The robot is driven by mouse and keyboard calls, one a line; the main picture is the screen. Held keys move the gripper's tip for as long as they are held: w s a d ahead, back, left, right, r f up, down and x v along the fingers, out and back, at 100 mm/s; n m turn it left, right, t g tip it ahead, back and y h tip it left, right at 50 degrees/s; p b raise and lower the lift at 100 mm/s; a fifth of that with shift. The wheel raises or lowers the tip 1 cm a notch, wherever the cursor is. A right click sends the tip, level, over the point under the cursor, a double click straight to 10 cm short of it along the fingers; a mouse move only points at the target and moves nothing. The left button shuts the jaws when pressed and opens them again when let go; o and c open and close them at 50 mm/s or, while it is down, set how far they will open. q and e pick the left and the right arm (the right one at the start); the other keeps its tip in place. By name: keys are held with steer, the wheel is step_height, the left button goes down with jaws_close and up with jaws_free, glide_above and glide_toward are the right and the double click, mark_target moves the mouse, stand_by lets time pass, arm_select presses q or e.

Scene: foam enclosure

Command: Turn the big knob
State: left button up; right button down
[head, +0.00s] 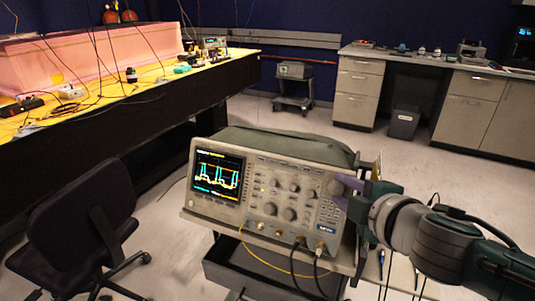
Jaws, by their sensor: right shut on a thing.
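The big knob (335,187) is a grey round knob at the upper right of the front panel of a beige oscilloscope (262,200). My right gripper (341,192) comes in from the right with its purple fingers at the knob, one above and one below. It is shut on the knob, and the fingers partly hide it. The oscilloscope's screen (218,175) is lit with yellow and cyan traces. My left gripper is not in view.
The oscilloscope stands on a cart with a dark drawer (265,275), and a yellow cable (265,260) hangs in front. A black chair (80,215) is at the lower left. A long yellow-topped bench (130,92) is behind.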

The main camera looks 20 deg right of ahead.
steer(key=c, duration=0.5)
jaws_free()
steer(key=shift+c, duration=0.2)
steer(key=shift+s, duration=0.1)
steer(key=shift+s+a+r, duration=0.1)
steer(key=shift+s+r, duration=0.1)
steer(key=shift+s, duration=0.1)
steer(key=p+v, duration=0.1)
steer(key=v, duration=0.8)
steer(key=shift+p, duration=0.3)
